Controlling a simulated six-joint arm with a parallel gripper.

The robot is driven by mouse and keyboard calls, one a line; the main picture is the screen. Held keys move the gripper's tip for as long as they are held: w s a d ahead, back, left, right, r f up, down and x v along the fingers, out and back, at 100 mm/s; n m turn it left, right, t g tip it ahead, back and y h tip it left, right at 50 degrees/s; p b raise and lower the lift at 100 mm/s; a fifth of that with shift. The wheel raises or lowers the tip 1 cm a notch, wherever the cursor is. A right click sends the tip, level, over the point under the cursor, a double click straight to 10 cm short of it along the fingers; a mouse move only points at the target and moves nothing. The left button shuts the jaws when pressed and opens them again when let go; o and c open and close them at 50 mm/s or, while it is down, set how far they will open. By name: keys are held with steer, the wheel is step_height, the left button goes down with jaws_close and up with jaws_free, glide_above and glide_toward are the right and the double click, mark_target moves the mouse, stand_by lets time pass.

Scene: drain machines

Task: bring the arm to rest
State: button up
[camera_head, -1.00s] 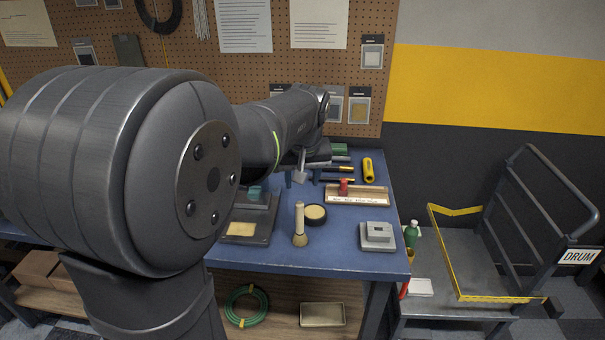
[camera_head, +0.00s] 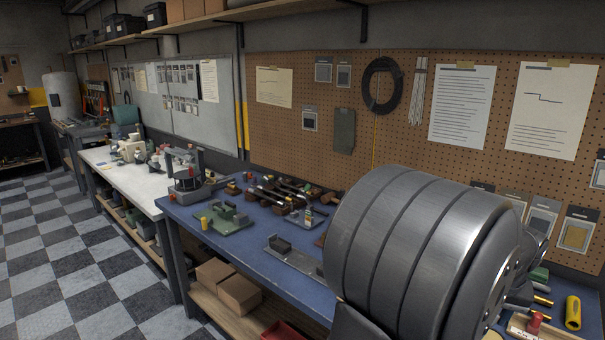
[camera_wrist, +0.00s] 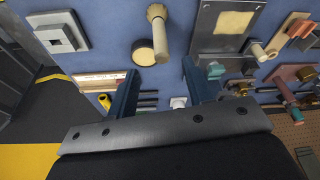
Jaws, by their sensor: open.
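My arm (camera_head: 420,250) fills the lower right of the head view, over the blue workbench (camera_head: 255,249). In the wrist view my gripper (camera_wrist: 159,68) is open, its two dark blue fingers apart with nothing held between them. It is above the blue bench top (camera_wrist: 112,35), which also shows there. A pale-handled tool (camera_wrist: 157,30) and a round tan-topped piece (camera_wrist: 143,52) lie beyond the fingertips in the picture, apart from them. In the head view my gripper is mostly hidden behind the arm.
The wrist view shows a grey block (camera_wrist: 58,32) and a dark plate with a yellow pad (camera_wrist: 222,42). In the head view a yellow tool (camera_head: 573,313) lies at the far right. A green fixture (camera_head: 222,218) and other machine parts stand farther left. The checkered floor (camera_head: 75,250) is clear.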

steer(key=x, duration=1.1)
steer(key=shift+r, duration=0.15)
steer(key=shift+s+r, duration=0.1)
steer(key=v, duration=1.7)
steer(key=x, duration=1.7)
steer(key=shift+f, duration=0.3)
step_height(320, 180, up, 9)
steer(key=w+d+r, duration=0.3)
steer(key=w+r, duration=0.2)
steer(key=r, duration=0.6)
steer(key=shift+r, duration=0.25)
